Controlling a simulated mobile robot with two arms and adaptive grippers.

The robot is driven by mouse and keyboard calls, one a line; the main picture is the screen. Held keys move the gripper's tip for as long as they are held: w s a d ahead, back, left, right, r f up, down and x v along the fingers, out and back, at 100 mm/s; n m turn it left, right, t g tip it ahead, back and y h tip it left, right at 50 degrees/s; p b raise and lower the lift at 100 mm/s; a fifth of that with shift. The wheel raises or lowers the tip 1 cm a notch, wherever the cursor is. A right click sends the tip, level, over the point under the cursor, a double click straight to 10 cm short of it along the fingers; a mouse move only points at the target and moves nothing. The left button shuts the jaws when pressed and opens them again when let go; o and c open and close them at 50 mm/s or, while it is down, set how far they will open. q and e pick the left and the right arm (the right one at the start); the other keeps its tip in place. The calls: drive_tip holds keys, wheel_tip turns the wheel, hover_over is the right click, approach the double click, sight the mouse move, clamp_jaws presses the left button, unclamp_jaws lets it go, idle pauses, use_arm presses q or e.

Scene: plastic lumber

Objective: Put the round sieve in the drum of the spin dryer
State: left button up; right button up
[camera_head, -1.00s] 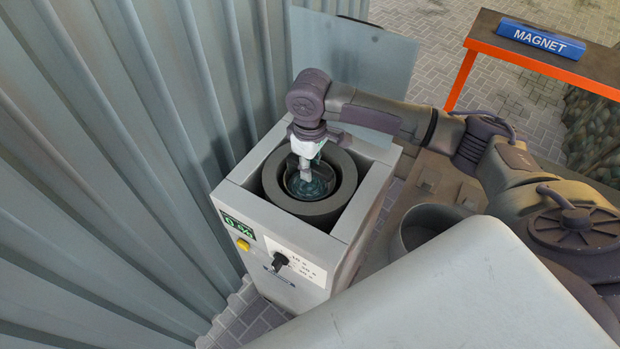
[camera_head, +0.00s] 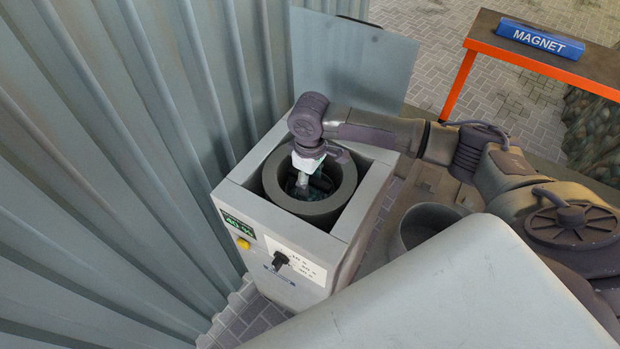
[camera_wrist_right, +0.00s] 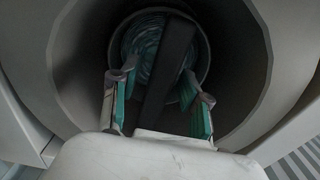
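The spin dryer (camera_head: 362,215) is a pale grey box with an open top. Its round grey drum (camera_head: 306,208) is inside. My right gripper (camera_head: 303,185) points down into the drum. In the right wrist view, the round sieve (camera_wrist_right: 168,72) sits down inside the drum. It has a dark bar across its top and holds bluish-green material. The right gripper (camera_wrist_right: 160,100) has its fingers spread either side of the bar, with gaps visible. The sieve's underside is hidden. My left gripper is not in view.
The dryer's lid (camera_head: 352,62) stands raised behind it. A corrugated wall (camera_head: 110,180) is close on the left. The front panel has a lit display (camera_head: 238,227) and a dark knob (camera_head: 281,259).

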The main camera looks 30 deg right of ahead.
wheel_tip(320, 180, up, 12)
drive_tip(key=shift+r+b, duration=0.15)
drive_tip(key=shift+b, duration=0.3)
idle(0.5)
